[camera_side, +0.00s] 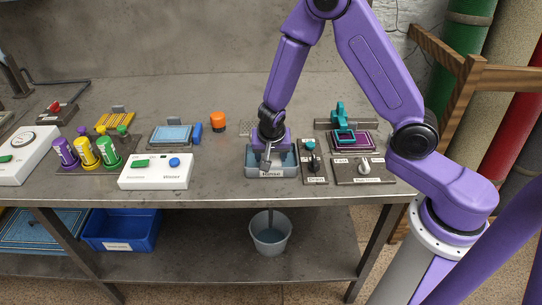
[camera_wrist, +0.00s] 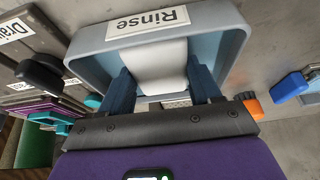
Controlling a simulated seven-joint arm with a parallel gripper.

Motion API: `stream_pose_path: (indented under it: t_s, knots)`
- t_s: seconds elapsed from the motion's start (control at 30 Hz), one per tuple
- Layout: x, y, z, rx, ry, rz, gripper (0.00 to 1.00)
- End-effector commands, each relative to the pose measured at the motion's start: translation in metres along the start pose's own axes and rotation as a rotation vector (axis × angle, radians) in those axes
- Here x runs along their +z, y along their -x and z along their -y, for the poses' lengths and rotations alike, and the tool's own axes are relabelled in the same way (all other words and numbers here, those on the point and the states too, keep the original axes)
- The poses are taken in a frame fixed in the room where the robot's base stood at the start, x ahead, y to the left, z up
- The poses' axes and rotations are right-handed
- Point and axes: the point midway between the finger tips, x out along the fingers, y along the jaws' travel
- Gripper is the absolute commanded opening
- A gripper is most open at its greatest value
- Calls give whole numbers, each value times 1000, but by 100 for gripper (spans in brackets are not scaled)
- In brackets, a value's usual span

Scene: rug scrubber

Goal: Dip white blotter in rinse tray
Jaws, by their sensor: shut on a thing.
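The rinse tray (camera_side: 285,170) is a grey-blue open box with a "Rinse" label, standing near the table's front edge. It fills the upper part of the wrist view (camera_wrist: 88,50), where its light blue inside shows. My gripper (camera_side: 268,160) points down into the tray's opening. In the wrist view my gripper (camera_wrist: 161,72) has its two dark blue fingers on either side of the white blotter (camera_wrist: 158,62) and is shut on it. The blotter is within the tray's outline. I cannot tell whether its lower edge touches the water or the tray floor. In the side view my gripper mostly hides the blotter.
Right of the tray stand a drain lever panel (camera_side: 313,165) and a switch panel (camera_side: 378,172), with a purple frame and teal handle (camera_side: 341,120) behind. Left are a white control box (camera_side: 156,172), a blue pad (camera_side: 172,134) and an orange knob (camera_side: 218,121). A bucket (camera_side: 270,235) stands below.

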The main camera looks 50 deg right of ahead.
Motion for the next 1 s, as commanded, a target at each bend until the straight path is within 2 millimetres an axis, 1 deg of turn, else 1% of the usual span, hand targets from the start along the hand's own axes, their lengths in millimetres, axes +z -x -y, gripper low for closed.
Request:
stream_pose_path:
  t_s: [0.8, 1.0]
  knots:
    - [-16, 39, 0, -1, 0, -1, 36]
    - [-18, 44, 0, -1, 1, 1, 36]
